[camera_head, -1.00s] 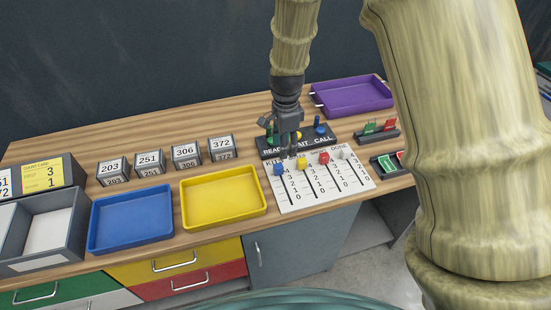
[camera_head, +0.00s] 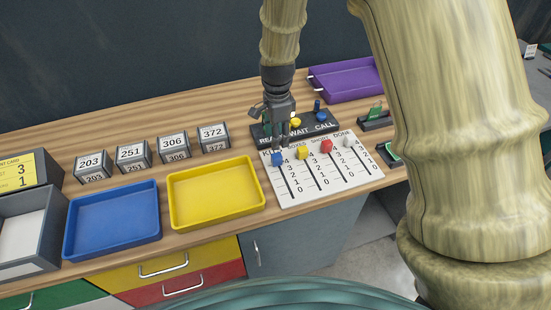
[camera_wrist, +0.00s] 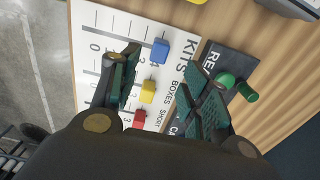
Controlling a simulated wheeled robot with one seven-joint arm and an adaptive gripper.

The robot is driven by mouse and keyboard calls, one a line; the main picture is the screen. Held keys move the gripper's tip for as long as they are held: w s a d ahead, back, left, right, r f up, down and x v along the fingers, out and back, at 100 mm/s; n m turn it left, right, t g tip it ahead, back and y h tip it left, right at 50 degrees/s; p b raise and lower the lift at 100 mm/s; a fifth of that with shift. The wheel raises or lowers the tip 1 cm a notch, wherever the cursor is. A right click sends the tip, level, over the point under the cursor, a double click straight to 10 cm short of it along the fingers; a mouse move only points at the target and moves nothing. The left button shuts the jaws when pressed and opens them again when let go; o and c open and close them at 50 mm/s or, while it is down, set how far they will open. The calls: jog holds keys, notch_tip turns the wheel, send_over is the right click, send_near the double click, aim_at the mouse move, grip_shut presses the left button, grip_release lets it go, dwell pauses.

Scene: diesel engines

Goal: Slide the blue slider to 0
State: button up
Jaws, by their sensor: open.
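The blue slider (camera_head: 278,159) sits at the top, high-number end of the KITS column on the white slider board (camera_head: 315,190). Its 0 mark is at the near end of the column. In the wrist view the blue slider (camera_wrist: 160,51) shows just ahead of the gap between my fingers, near the 4 end; the 0 lies to the left. My gripper (camera_head: 279,142) is open and points down just behind and above the blue slider. In the wrist view my gripper (camera_wrist: 158,72) has its two fingers apart, with nothing held; contact with the slider cannot be told.
A yellow slider (camera_head: 302,153), red slider (camera_head: 326,146) and white slider (camera_head: 349,141) stand right of the blue one. Behind is a dark READY/WAIT/CALL panel (camera_head: 325,127) with small levers. A yellow tray (camera_head: 215,208) lies left, a purple tray (camera_head: 345,84) behind.

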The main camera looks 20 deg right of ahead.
aim_at(277, 156)
jog(key=shift+f+p, duration=1.6)
jog(key=shift+f, duration=3.6)
grip_shut()
jog(key=shift+s, duration=0.15)
